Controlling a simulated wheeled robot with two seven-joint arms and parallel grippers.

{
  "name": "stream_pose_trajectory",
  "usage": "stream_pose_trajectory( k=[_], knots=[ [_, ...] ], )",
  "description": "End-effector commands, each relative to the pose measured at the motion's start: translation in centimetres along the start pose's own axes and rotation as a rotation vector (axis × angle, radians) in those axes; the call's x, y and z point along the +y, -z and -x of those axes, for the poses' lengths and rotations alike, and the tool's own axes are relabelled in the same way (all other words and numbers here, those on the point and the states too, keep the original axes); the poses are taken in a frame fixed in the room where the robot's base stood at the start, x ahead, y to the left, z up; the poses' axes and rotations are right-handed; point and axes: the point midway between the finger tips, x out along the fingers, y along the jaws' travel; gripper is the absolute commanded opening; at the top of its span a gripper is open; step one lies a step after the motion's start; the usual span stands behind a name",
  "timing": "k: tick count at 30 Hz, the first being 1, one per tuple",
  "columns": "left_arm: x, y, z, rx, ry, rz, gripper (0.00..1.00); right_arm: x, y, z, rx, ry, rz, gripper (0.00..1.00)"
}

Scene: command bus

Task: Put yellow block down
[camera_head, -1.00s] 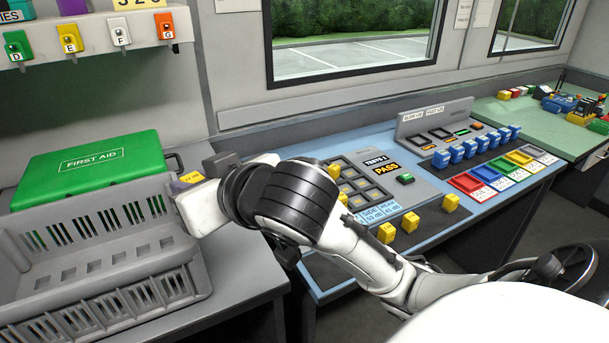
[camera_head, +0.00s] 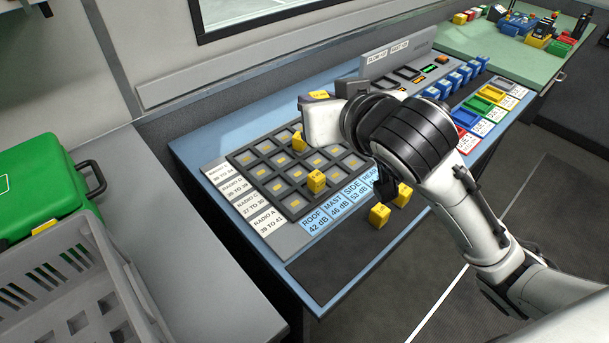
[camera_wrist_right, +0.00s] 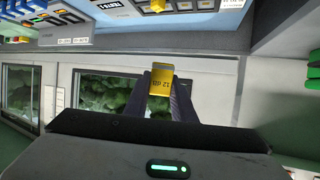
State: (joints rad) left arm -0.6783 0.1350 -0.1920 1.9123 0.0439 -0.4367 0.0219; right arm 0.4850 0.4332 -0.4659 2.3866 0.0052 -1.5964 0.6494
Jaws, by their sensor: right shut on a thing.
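In the head view the held block (camera_head: 318,94) shows only as a small yellow patch above the back edge of the blue desk (camera_head: 200,147). It is raised beyond the grey grid panel (camera_head: 246,157). One yellow block (camera_head: 299,141) sits in an upper cell of the grid, and another (camera_head: 317,182) sits lower. Two more yellow blocks, one nearer (camera_head: 379,215) and one farther (camera_head: 403,195), stand by the dark strip. My left gripper is out of view.
White radio labels (camera_head: 256,206) and blue labels (camera_head: 315,218) border the grid. My right arm covers part of the console. Several blue blocks (camera_head: 463,80) and coloured trays (camera_head: 491,94) stand to the right. The grey crate (camera_head: 92,290) and green first aid case (camera_head: 40,185) are left.

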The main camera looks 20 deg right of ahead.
Motion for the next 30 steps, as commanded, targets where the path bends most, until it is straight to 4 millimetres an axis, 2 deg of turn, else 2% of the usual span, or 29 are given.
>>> stream_pose_trajectory(
  k=[1,3,6,9,13,19,26,30],
  knots=[
    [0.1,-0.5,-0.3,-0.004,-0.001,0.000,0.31,-1.1,-1.5,-2.1,-0.012,-0.001,-0.007,0.01],
    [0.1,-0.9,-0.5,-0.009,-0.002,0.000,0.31,-2.5,-3.0,-4.6,-0.013,-0.005,-0.009,0.01],
    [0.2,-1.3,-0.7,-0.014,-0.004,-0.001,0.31,-4.4,-5.2,-7.5,-0.007,-0.008,-0.003,0.01],
    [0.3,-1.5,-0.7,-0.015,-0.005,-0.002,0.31,-5.8,-6.9,-9.3,0.001,-0.005,0.011,0.01],
    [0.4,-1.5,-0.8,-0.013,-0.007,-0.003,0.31,-6.6,-8.8,-10.7,0.007,-0.003,0.023,0.01],
    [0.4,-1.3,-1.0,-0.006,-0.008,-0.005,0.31,-6.5,-12.4,-12.2,0.006,-0.003,0.026,0.01],
    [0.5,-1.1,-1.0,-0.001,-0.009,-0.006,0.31,-6.5,-14.5,-13.2,0.008,-0.002,0.024,0.01],
    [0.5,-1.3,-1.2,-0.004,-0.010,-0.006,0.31,-6.4,-16.4,-14.0,0.007,-0.002,0.026,0.01]
  ],
)
